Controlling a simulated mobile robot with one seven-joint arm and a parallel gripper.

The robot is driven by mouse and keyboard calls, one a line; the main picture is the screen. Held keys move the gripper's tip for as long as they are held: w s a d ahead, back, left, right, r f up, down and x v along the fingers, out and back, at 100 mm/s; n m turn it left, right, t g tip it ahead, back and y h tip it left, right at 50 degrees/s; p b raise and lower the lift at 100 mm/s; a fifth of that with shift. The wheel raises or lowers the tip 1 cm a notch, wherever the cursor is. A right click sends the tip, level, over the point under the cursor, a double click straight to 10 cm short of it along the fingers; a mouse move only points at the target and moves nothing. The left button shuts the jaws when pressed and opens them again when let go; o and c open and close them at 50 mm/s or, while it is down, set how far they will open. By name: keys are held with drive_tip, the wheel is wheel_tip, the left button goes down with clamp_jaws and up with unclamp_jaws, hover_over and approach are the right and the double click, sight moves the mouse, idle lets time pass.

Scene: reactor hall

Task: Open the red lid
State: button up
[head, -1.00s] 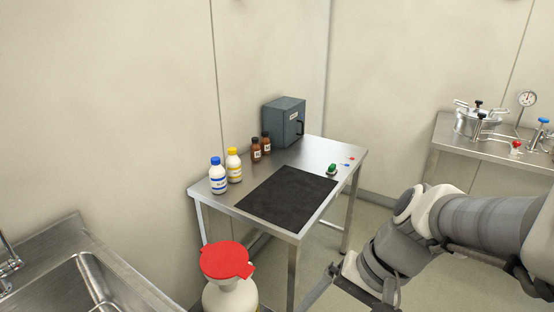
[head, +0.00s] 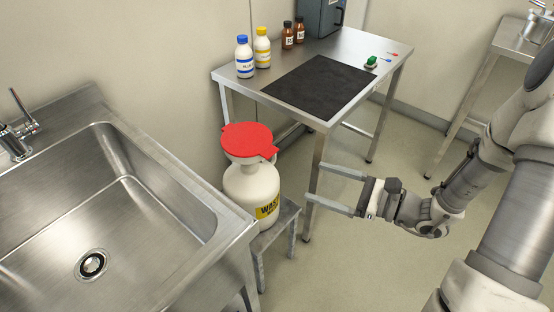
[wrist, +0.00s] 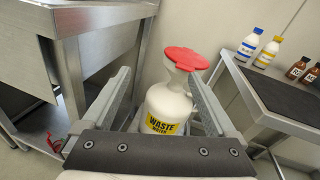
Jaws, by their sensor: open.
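The red lid (head: 246,139) lies flat and closed on top of a white waste container (head: 240,184) with a yellow label. A small tab sticks out at the lid's right side. The container stands on a low metal stool between the sink and the table. My gripper (head: 324,188) is open and empty, to the right of the container, with its fingers pointing left toward it. In the wrist view the red lid (wrist: 186,58) and the container (wrist: 166,104) appear between and beyond the two fingers, without contact.
A steel sink (head: 120,200) is left of the container. A steel table (head: 345,48) behind holds a black mat (head: 320,86), a blue-capped bottle (head: 244,58), a yellow-capped bottle (head: 262,48) and brown bottles. The table's front leg is near my fingers. Floor at right is open.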

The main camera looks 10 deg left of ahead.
drive_tip(key=w+d+f+m+t+h+b, duration=0.1)
drive_tip(key=w+d+f+m+t, duration=0.15)
drive_tip(key=f+m+t, duration=0.2)
drive_tip(key=b+x, duration=0.2)
drive_tip(key=x, duration=1.5)
drive_tip(key=shift+a+f+g+b, duration=0.35)
drive_tip(key=shift+a+f+b, duration=0.1)
drive_tip(key=shift+f, duration=0.15)
clamp_jaws()
